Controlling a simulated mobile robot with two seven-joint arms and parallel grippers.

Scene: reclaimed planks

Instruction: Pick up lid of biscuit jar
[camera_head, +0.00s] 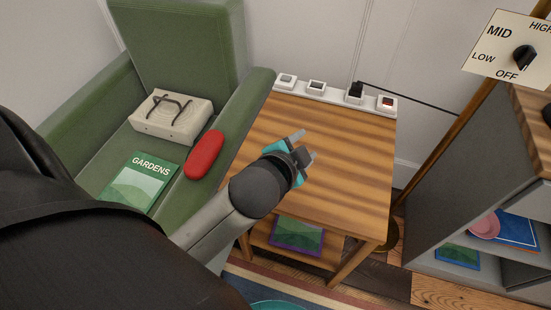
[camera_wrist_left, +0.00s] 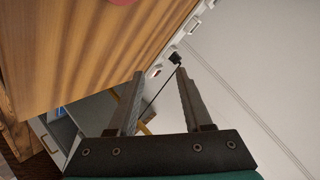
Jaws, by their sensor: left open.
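No biscuit jar or lid can be made out in the head view; my left arm hides part of the wooden side table (camera_head: 350,150). In the left wrist view, a small pinkish-red thing (camera_wrist_left: 122,2) is cut off by the top edge, over the wooden top (camera_wrist_left: 70,45); I cannot tell what it is. My left gripper (camera_head: 304,147) is open and empty above the side table. Its two fingers (camera_wrist_left: 161,75) also show apart in the left wrist view, with nothing between them. My right gripper is not in view.
A power strip (camera_head: 330,92) with a black plug (camera_head: 355,89) runs along the table's back edge. Left is a green armchair (camera_head: 180,40) with a cream box (camera_head: 172,118), red case (camera_head: 205,155) and book (camera_head: 140,182). A grey shelf (camera_head: 440,180) stands right. The visible tabletop is clear.

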